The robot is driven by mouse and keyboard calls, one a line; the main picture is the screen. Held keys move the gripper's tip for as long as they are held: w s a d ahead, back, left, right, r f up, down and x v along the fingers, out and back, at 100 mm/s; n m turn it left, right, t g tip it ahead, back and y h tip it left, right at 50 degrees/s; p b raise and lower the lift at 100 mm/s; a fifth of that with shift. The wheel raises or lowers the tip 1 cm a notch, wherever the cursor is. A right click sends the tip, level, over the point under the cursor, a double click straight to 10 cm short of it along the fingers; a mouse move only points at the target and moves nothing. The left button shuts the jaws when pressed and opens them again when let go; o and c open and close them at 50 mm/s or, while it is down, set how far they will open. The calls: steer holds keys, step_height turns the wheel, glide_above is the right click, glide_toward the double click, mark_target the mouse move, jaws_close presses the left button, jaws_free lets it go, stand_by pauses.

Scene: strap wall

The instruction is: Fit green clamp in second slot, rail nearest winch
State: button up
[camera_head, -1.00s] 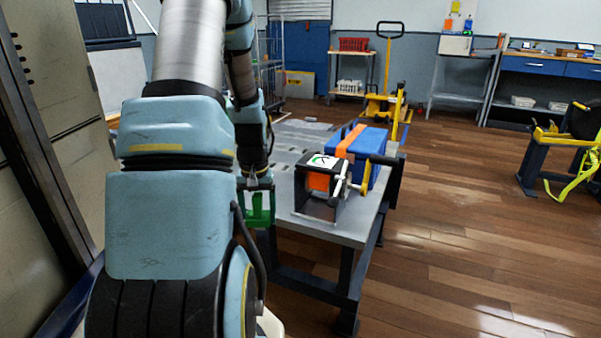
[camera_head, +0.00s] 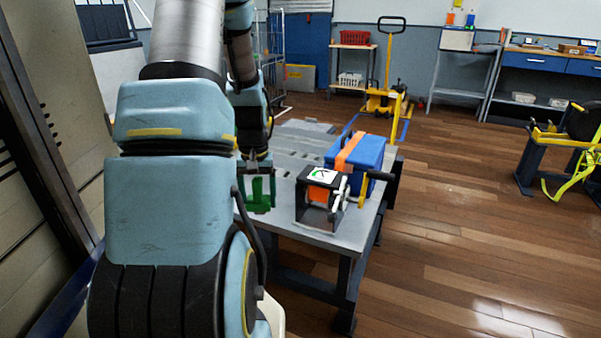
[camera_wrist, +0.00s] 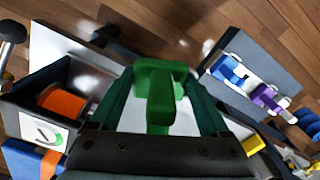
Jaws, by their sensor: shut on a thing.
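My gripper (camera_head: 257,168) is shut on the green clamp (camera_head: 260,193), which hangs upright below it at the near left part of the table (camera_head: 310,236). The green clamp also shows between the fingers in the wrist view (camera_wrist: 160,100). The winch (camera_head: 322,198), a black frame with an orange strap spool, stands just right of the clamp on the table. Grey slotted rails (camera_head: 290,160) lie on the table behind the clamp, partly hidden by my arm. I cannot tell which slot is second, nor whether the clamp touches anything.
A blue case (camera_head: 356,152) with an orange strap stands behind the winch. In the wrist view a blue clamp (camera_wrist: 229,70) and a purple clamp (camera_wrist: 268,97) sit on a grey surface at right. A yellow pallet truck (camera_head: 385,100) is farther back.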

mark_target(256, 178)
step_height(256, 178, up, 9)
steer(key=p, duration=0.7)
steer(key=shift+f, duration=0.15)
